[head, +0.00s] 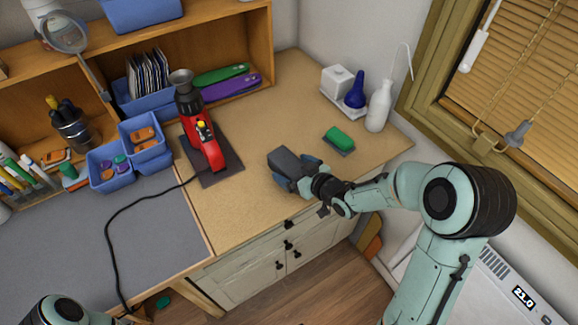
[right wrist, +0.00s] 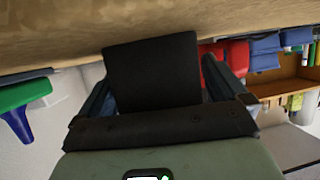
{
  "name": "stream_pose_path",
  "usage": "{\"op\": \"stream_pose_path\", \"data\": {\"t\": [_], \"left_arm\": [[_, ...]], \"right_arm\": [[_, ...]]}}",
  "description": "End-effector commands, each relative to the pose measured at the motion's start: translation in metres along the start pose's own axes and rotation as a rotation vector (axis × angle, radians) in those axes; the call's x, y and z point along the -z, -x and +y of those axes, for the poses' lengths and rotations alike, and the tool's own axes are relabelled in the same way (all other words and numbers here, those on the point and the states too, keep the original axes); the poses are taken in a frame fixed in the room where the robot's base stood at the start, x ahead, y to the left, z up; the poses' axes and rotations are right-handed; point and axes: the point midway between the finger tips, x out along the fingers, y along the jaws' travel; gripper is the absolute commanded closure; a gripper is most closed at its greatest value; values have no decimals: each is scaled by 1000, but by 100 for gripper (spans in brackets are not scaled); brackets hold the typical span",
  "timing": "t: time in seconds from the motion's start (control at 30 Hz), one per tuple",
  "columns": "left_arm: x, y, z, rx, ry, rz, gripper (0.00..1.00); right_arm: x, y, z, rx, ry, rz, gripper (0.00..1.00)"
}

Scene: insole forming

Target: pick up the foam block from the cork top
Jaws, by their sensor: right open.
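The foam block (head: 285,161) is dark grey and lies at the cork top (head: 249,208), right of the red tool. In the right wrist view the block (right wrist: 153,70) shows as a dark square between my fingers, close to the cork. My right gripper (head: 296,177) is open, with its fingers on either side of the block. Whether a finger touches it, I cannot tell. Part of the block is hidden by the gripper. Part of my left arm shows at the bottom left of the head view, but its gripper is out of frame.
A red heat tool (head: 204,146) stands on a dark pad, its black cable running left. A green block (head: 339,137), a white bottle (head: 378,107) and a blue squeeze bulb (head: 356,91) stand at the back right. Blue bins (head: 110,171) stand left. Cork in front of the tool is clear.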

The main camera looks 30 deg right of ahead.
Motion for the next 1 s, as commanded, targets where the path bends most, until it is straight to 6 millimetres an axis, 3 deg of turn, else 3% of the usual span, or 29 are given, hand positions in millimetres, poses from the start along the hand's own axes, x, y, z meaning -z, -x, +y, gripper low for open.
{"op": "stream_pose_path", "data": {"t": [0.33, 0.5, 0.83, 1.0], "left_arm": [[0, 1, 0, 0, 0, 1, 100], [0, 1, 0, 0, 0, 1, 100], [0, 1, 1, 0, 0, 1, 100], [1, 4, 2, -1, -1, 2, 100]], "right_arm": [[0, -9, 0, 0, 0, 0, 1], [0, -9, 0, -1, 0, 0, 56], [2, -8, 0, -1, 1, 1, 57], [14, -4, 0, -1, 1, 4, 57]]}}
